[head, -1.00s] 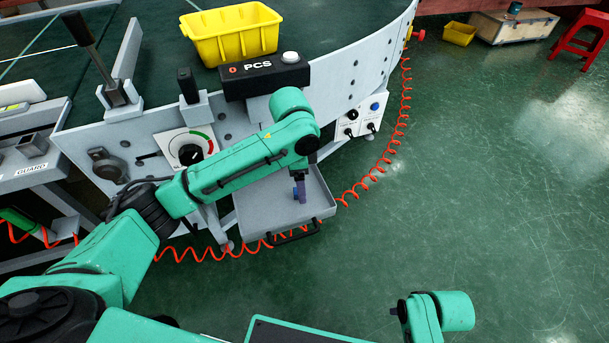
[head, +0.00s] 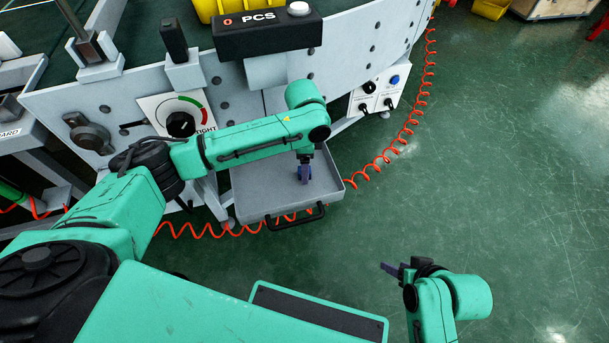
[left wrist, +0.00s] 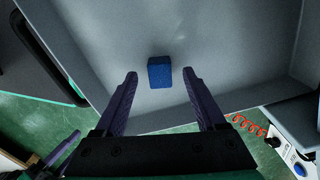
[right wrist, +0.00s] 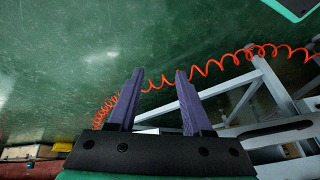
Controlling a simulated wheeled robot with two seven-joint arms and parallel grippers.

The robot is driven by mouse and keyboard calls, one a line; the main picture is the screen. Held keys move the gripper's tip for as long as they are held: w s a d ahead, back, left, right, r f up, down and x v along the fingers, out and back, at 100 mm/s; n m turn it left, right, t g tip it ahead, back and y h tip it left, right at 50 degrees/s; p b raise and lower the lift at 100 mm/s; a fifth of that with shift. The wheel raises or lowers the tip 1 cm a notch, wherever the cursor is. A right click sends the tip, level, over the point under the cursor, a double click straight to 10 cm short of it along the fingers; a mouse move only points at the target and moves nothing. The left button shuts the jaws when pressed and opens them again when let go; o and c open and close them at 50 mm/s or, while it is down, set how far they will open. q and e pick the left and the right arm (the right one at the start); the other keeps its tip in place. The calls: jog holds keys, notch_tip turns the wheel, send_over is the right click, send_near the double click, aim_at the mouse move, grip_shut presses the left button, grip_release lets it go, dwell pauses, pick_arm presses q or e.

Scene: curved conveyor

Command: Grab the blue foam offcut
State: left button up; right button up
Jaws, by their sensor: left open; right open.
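The blue foam offcut (left wrist: 160,73) is a small dark-blue block in the grey tray (left wrist: 225,60). In the left wrist view it shows between my open left fingertips, beyond them and not gripped. In the head view the tray (head: 250,199) is below the conveyor's side, and my left gripper (head: 304,173) points down over it. I cannot make out the offcut there; the gripper seems to cover it. My right gripper (head: 393,269) is open and empty, out over the floor; its fingers show apart in the right wrist view (right wrist: 158,76).
The conveyor side wall carries a round dial (head: 180,123), levers and a PCS counter box (head: 265,36) above the tray. A black handle (head: 295,217) is on the tray's front. A coiled orange hose (head: 383,160) runs behind and below it.

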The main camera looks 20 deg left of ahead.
pick_arm(q)
jog(key=shift+f, duration=0.85)
grip_shut()
pick_arm(e)
jog(key=shift+w+a+f+t+y, duration=0.15)
jog(key=shift+w+a+f+t, duration=0.15)
jog(key=shift+a, duration=0.15)
jog(key=shift+w+a+f+t+y, duration=0.15)
jog(key=shift+w+a+f+t, duration=0.1)
jog(key=shift+a, duration=0.2)
jog(key=shift+s+d, duration=0.1)
jog(key=shift+s, duration=0.05)
